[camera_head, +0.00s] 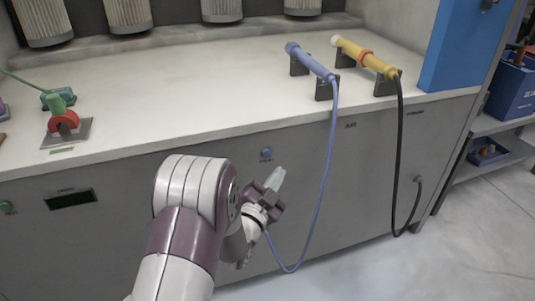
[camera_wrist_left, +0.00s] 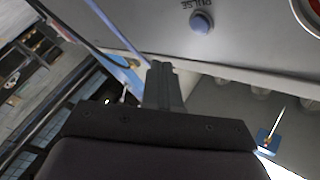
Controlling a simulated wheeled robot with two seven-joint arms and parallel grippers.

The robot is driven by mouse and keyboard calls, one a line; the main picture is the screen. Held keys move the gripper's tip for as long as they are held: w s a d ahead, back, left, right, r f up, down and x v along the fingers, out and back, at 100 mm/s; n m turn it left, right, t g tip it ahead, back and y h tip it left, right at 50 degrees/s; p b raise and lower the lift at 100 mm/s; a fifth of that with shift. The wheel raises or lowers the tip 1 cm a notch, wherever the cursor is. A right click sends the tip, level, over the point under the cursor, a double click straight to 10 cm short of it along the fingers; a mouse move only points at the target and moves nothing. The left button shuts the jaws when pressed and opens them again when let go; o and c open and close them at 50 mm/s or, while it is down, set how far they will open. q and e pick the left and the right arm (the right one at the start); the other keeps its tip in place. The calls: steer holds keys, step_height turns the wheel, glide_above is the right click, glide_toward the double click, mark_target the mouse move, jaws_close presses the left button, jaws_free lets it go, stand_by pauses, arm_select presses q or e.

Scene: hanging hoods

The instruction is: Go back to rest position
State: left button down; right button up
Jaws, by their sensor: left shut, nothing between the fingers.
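My left arm comes in from the lower left in the head view. Its gripper (camera_head: 273,181) is in front of the workbench's grey front panel, below the edge of the worktop. The fingers are together and hold nothing. The same button (camera_head: 266,154) shows just above the gripper in the head view. My right gripper is not in either view.
A blue tool (camera_head: 311,62) and a yellow tool (camera_head: 364,57) rest in black holders on the white worktop (camera_head: 215,85). Their hoses hang down the front, the blue one (camera_head: 327,190) close to my left gripper. A red-and-green valve (camera_head: 64,122) stands at left. Open floor lies at right.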

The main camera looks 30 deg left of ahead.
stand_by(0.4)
arm_select(q)
steer(key=s+f+n+g, duration=0.3)
steer(key=f+g, duration=0.2)
steer(key=f, duration=0.2)
steer(key=s+f+n+g, duration=0.3)
steer(key=f+g, duration=0.3)
steer(key=s+d+r+n+g+h, duration=0.1)
steer(key=s+d+g, duration=0.3)
steer(key=s, duration=0.2)
steer(key=s+d+r+n+g, duration=0.1)
steer(key=s+d+g, duration=0.3)
steer(key=s, duration=0.3)
steer(key=w+d+r+m+p, duration=0.1)
steer(key=d+r+p, duration=0.2)
steer(key=r+p, duration=3.5)
steer(key=shift+w+r+m+t, duration=0.15)
steer(key=shift+r+m+t, duration=0.2)
steer(key=shift+r, duration=0.5)
